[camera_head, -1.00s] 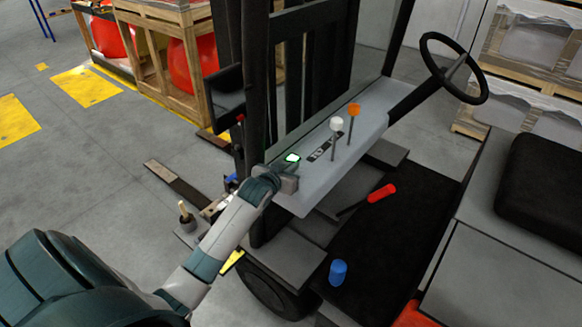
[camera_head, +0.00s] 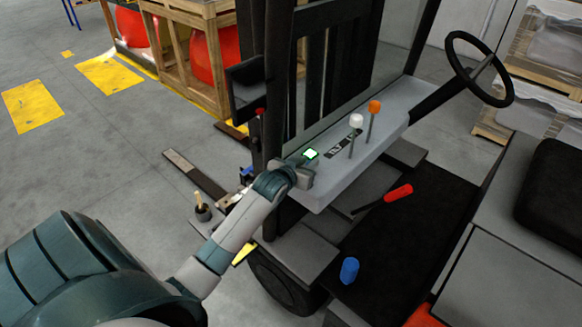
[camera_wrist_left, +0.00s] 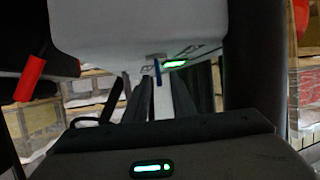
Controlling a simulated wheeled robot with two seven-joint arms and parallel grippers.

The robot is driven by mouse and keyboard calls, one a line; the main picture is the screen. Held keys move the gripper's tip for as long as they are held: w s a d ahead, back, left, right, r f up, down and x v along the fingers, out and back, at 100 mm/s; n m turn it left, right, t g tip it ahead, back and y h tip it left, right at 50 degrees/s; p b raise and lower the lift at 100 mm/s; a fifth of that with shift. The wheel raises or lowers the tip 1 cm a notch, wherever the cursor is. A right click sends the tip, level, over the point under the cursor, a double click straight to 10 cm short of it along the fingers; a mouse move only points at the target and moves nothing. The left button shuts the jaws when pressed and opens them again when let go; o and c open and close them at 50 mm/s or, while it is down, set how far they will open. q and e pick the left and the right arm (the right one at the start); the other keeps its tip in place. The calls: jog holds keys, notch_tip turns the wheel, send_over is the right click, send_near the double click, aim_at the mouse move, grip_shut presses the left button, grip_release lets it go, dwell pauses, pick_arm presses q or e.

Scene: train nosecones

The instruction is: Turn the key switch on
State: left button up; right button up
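The forklift's pale dashboard (camera_head: 345,172) carries a small green-lit panel (camera_head: 311,154) at its left end. My left gripper (camera_head: 303,172) is at that end, close to the panel; its fingertips are hard to make out from the head. In the left wrist view, the dark fingers (camera_wrist_left: 160,95) stand apart with a gap between them. A thin blue upright piece (camera_wrist_left: 158,75) shows in that gap, just left of the green panel (camera_wrist_left: 175,64); I cannot tell whether it is the key or whether a finger touches it. My right gripper is out of view.
A white-knobbed lever (camera_head: 356,121) and an orange-knobbed lever (camera_head: 374,107) rise from the dashboard. The steering wheel (camera_head: 480,68) is beyond. A red-handled tool (camera_head: 398,193) and a blue object (camera_head: 349,270) lie in the footwell. Dark mast posts (camera_head: 277,90) stand beside my gripper.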

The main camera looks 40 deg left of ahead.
pick_arm(q)
jog(key=b+v, duration=0.4)
jog(key=v, duration=1.2)
jog(key=shift+s+b, duration=0.3)
jog(key=shift+b, duration=0.1)
jog(key=shift+r, duration=0.1)
